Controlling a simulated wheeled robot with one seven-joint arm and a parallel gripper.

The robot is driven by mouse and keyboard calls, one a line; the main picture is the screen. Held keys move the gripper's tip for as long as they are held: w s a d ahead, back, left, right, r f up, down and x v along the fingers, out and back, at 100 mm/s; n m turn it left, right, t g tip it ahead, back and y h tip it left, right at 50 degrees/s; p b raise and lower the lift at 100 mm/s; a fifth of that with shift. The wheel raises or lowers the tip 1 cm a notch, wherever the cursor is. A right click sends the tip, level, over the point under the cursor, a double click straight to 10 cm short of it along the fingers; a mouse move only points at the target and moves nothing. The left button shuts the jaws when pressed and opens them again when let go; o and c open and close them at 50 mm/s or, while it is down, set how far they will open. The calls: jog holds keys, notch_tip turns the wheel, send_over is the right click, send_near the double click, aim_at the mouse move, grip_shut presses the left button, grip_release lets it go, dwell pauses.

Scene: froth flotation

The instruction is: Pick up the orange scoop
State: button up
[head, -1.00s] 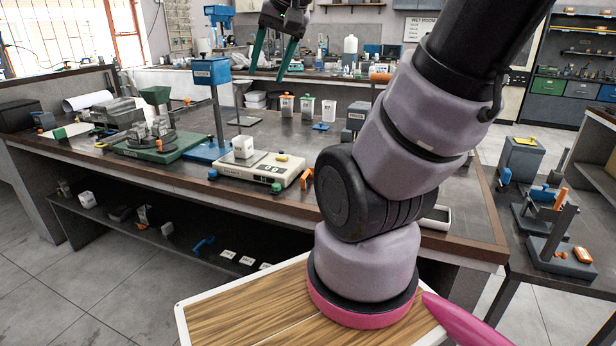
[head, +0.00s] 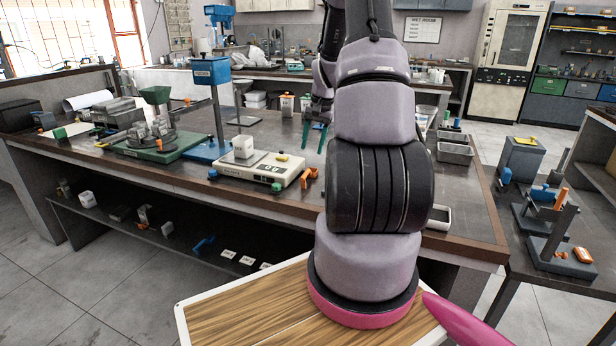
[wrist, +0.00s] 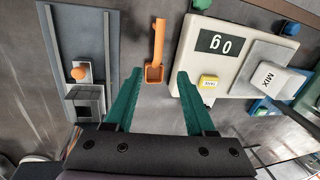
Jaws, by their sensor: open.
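The orange scoop (wrist: 158,42) lies on the dark bench top in the wrist view, its square bowl towards my gripper and its handle pointing away. In the head view the scoop (head: 309,175) shows at the right end of the white scale, near the bench's front edge. My gripper (wrist: 160,76) is open with its two green fingers apart and nothing held. In the wrist view the scoop's bowl shows between the fingertips. In the head view my gripper (head: 314,138) hangs above the bench, beyond the scoop, partly hidden by my arm.
A grey fixture with an orange knob (wrist: 79,73) lies on the scoop's other side. A blue stand (head: 216,120) rises behind the scale. Grey trays (head: 455,152) sit at the right.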

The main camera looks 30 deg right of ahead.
aim_at(308, 170)
jog(key=f, duration=0.3)
jog(key=w+f, duration=0.1)
jog(key=f, duration=0.3)
jog(key=a+f, duration=0.1)
jog(key=f, duration=0.2)
jog(key=shift+w+f, duration=0.2)
jog(key=shift+f, duration=0.15)
grip_shut()
